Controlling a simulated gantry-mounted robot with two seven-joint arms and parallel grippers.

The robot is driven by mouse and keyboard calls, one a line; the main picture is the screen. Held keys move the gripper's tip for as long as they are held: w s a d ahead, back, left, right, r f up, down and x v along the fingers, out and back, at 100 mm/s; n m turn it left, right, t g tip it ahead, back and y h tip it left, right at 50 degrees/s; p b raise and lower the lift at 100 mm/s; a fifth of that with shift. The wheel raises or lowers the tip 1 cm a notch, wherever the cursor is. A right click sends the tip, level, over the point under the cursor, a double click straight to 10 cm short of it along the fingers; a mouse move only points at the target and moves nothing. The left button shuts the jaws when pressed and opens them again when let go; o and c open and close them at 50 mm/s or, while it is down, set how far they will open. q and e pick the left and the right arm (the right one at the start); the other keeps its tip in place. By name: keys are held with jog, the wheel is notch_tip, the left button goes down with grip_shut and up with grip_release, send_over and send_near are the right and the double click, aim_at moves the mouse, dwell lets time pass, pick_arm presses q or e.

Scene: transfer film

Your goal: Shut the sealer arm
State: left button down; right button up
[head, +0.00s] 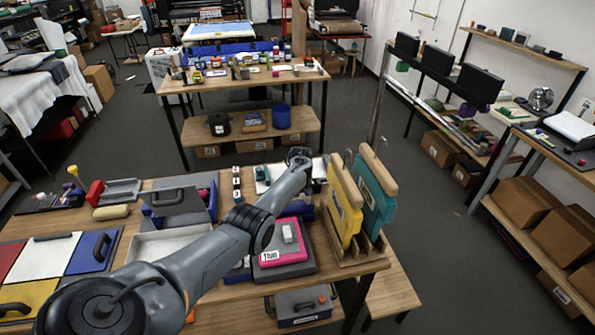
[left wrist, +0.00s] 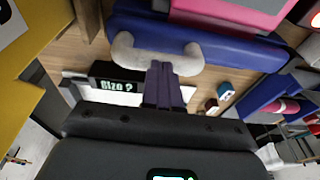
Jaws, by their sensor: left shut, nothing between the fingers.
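In the left wrist view a dark blue bar (left wrist: 200,42) carries a pale, U-shaped handle (left wrist: 152,56); it appears to be the sealer arm. A pink slab (left wrist: 225,12) lies beyond it. In the head view the pink-topped unit (head: 268,258) with a grey base sits on the bench, with part of the blue bar (head: 306,212) behind it. My left gripper (left wrist: 161,70) is shut and empty, its fingertips at the opening of the handle; I cannot tell whether they touch it. In the head view my left arm hides its fingers. My right gripper is not in view.
Yellow (head: 346,205) and teal (head: 374,196) upright screens stand in a wooden rack right of the unit.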

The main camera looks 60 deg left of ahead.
pick_arm(q)
notch_tip(320, 180, up, 13)
jog(key=d+p, duration=0.3)
jog(key=p, duration=0.1)
jog(key=s+d+f+m+t+p, duration=0.1)
jog(key=s+d+f+m, duration=0.25)
jog(key=d, duration=0.45)
jog(key=s+d+f+m+y+p, duration=0.15)
jog(key=d+m, duration=0.25)
jog(key=d, duration=0.5)
jog(key=s+d+f+m+t+p, duration=0.1)
jog(key=s+d+f+m, duration=0.25)
jog(key=d, duration=0.45)
jog(key=s+d+r+m+h+p, duration=0.1)
jog(key=s+d+r+m+h, duration=0.1)
jog(key=s+d, duration=0.6)
jog(key=s+d+r+m+t+h, duration=0.1)
jog(key=s+d+r, duration=0.4)
jog(key=d, duration=0.8)
jog(key=s+m+h, duration=0.1)
jog(key=s+m, duration=0.1)
jog(key=s, duration=0.1)
jog(key=shift+s+d+m+p, duration=0.2)
jog(key=shift+s+m+p, duration=0.1)
jog(key=shift+m+p, duration=0.1)
